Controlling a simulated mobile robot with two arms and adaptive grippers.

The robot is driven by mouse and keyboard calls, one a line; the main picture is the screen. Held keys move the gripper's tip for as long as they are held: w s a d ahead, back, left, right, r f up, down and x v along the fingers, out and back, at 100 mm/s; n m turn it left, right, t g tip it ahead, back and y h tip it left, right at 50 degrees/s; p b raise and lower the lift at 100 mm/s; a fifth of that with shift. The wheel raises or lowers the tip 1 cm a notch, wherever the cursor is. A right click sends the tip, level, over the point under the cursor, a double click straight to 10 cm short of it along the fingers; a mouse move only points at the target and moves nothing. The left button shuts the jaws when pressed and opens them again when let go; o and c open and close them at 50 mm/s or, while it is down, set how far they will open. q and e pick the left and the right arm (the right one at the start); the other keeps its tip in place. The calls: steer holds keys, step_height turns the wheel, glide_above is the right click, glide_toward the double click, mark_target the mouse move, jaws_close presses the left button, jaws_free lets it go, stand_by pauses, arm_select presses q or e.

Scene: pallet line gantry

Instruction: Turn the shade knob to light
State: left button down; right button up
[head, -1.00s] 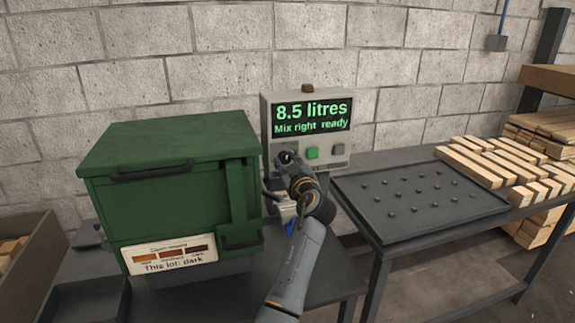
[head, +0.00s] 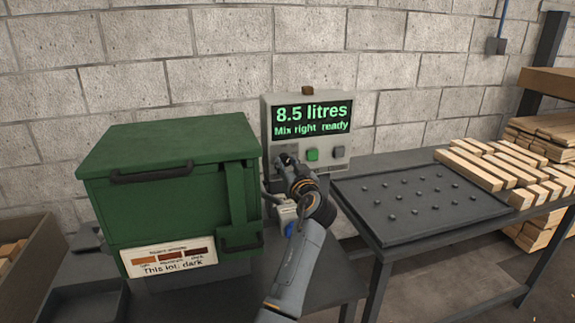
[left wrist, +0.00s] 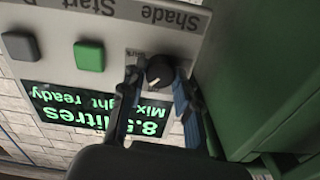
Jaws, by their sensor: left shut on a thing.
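The shade knob (left wrist: 160,72) is a round dark knob on the grey control panel (head: 267,125), below the word "Shade", which appears upside down in the left wrist view. A small pale mark shows on its face; its exact setting is hard to read. A partly covered "Dark" label is beside it. My left gripper (head: 284,161) is at the panel's lower left in the head view, its two fingers on either side of the knob, shut on it. In the head view the gripper hides the knob. My right gripper is not in view.
A green button (head: 312,154) and a grey button (head: 337,152) are right of the gripper. The display (head: 311,118) reads "8.5 litres, Mix right ready". A green cabinet (head: 165,215) stands close on the left, with a card (head: 168,257) reading "This lot: dark". A studded tray (head: 420,203) lies right.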

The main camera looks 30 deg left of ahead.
arm_select(q)
steer(key=shift+r, duration=0.3)
steer(key=c, duration=1.3)
jaws_free()
steer(key=shift+c, duration=0.2)
steer(key=o, duration=0.4)
steer(key=shift+c, duration=0.2)
steer(key=shift+f, duration=0.15)
steer(key=shift+s+d+f, duration=0.15)
steer(key=shift+s+d, duration=0.1)
steer(key=shift+d, duration=0.15)
steer(key=v, duration=0.6)
steer(key=shift+s, duration=0.2)
steer(key=shift+d, duration=0.2)
